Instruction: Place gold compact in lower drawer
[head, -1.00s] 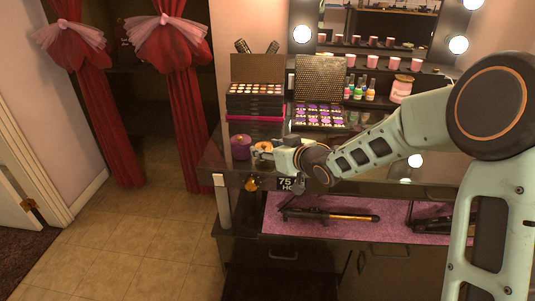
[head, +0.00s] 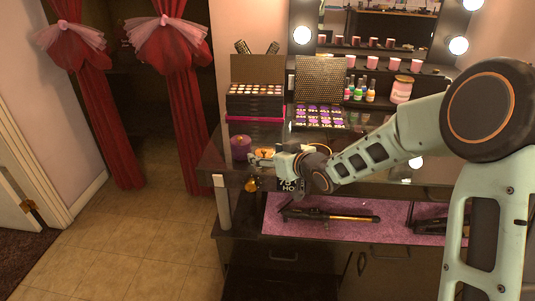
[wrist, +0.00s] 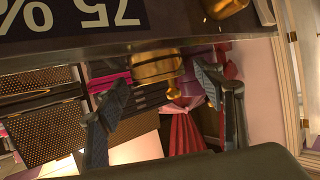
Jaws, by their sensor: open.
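The gold compact (head: 264,153) is on the left end of the dark vanity top, just right of a purple candle (head: 240,147). In the wrist view the gold compact (wrist: 155,68) shows between and beyond my two fingers. My gripper (head: 258,161) is at the near side of the compact, open; its fingers are spread in the wrist view (wrist: 160,80), and I cannot tell if they touch it. Below the top is a drawer front with a handle (head: 284,258). A dark compartment or drawer (head: 268,286) lies under it; I cannot tell how far it is open.
A makeup palette stack (head: 255,100) and an open purple palette (head: 320,116) stand behind. A round gold item (head: 251,185) shows below the top's front edge. Curling irons (head: 330,215) lie on a pink shelf mat (head: 385,233). The floor at left is clear.

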